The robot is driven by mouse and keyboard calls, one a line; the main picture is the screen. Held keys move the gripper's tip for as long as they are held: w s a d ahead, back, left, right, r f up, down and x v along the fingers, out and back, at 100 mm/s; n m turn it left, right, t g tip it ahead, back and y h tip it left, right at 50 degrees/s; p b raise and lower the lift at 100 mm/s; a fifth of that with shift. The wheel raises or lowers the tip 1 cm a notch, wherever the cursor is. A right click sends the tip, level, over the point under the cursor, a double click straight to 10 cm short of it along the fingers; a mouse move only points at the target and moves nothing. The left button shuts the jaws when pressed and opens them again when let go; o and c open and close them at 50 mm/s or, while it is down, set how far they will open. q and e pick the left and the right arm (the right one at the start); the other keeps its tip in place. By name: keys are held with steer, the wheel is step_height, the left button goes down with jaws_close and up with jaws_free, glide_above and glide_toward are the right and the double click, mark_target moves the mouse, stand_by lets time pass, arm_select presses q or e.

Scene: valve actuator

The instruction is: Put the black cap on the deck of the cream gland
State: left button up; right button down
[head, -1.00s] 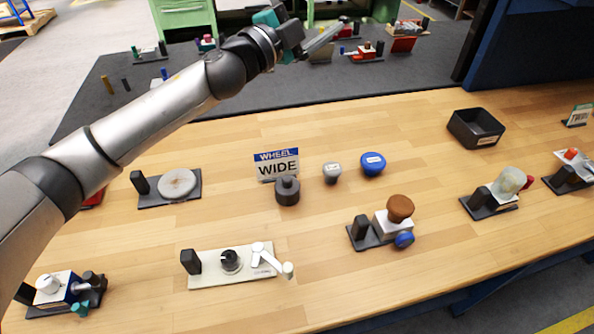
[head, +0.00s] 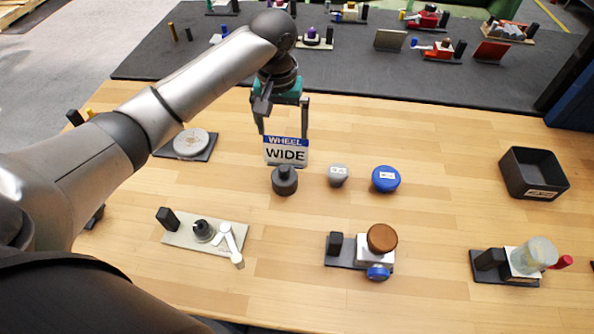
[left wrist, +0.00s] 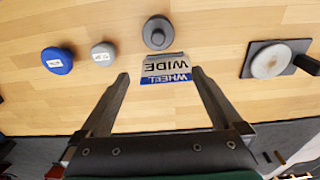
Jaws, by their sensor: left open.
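A dark, stepped round piece that looks like the black cap (head: 284,183) stands upright on the wooden table just in front of the WHEEL WIDE sign; it also shows in the left wrist view (left wrist: 157,33). A pale cream disc (head: 190,143) sits on a dark base to its left. A cream plate (head: 180,236) with a dark knob and white lever lies nearer. I cannot tell which is the cream gland. My left gripper (head: 284,135) is open and empty, pointing down behind the cap, apart from it. My right gripper is out of view.
The WHEEL WIDE sign (head: 286,153) stands between my left gripper and the cap. A grey knob (head: 338,175) and blue knob (head: 386,179) stand to the right. A brown-topped valve (head: 381,238) is nearer. A black bin (head: 535,174) sits far right.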

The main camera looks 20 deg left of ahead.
mark_target(284, 176)
arm_select(q)
steer(key=shift+g, duration=0.5)
steer(key=f, duration=0.3)
steer(key=s+f+b, duration=0.1)
steer(key=f, duration=0.6)
steer(key=shift+s+d, duration=0.15)
steer(key=shift+s, duration=0.15)
step_height(284, 176, down, 5)
steer(key=shift+d+f+b, duration=0.1)
steer(key=shift+f+b, duration=0.1)
steer(key=shift+b, duration=0.5)
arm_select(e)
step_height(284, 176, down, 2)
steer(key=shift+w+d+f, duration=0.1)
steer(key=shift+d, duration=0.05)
arm_select(q)
steer(key=shift+c, duration=0.4)
steer(key=shift+w, duration=0.1)
steer(key=c, duration=1.4)
